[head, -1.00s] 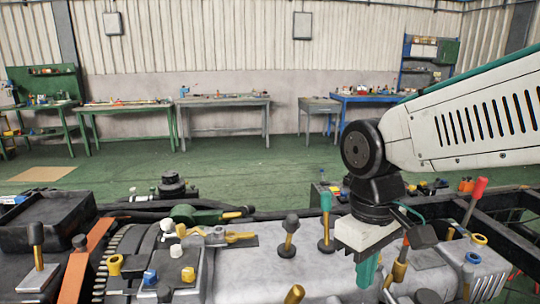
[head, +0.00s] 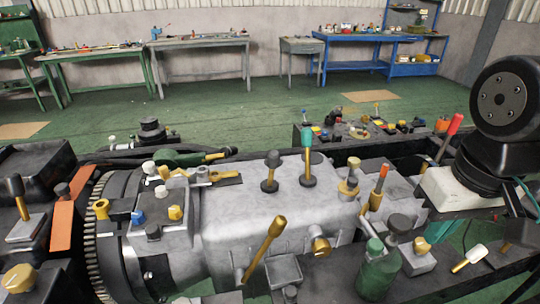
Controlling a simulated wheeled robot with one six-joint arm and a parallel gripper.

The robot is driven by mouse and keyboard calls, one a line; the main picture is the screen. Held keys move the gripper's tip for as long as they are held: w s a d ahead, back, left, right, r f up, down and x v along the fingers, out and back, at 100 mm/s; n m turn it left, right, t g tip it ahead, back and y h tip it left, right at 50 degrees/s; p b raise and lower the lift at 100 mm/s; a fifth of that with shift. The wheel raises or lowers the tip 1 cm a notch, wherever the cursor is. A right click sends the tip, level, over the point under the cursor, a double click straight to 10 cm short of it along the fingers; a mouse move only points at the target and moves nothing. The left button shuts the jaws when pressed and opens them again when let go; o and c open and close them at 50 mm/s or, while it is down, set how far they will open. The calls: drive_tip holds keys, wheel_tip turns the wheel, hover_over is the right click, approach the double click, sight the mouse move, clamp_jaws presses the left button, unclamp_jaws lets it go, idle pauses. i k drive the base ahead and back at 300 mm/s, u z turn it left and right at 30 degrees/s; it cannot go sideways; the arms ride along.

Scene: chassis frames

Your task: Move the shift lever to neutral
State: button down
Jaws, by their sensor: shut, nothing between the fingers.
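Two upright levers stand on top of the grey gearbox housing (head: 225,222). One lever has a dark knob (head: 273,158), and the other is taller with a teal knob (head: 307,137). Both have round black bases, and I cannot tell from any marking which is the shift lever. A long brass lever (head: 265,245) leans to the right on the near side of the housing. My gripper (head: 441,231) is at the right, apart from these levers. Its teal fingers point down, shut and empty, partly hidden behind other parts.
An orange-tipped lever (head: 379,185), a red-tipped lever (head: 449,135) and a green canister (head: 378,272) stand between the upright levers and my gripper or near it. Workbenches (head: 200,42) are far back across open green floor.

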sight(273, 156)
drive_tip(key=k, duration=1)
drive_tip(key=u, duration=1.75)
drive_tip(key=i, duration=0.95)
drive_tip(key=z, duration=1.85)
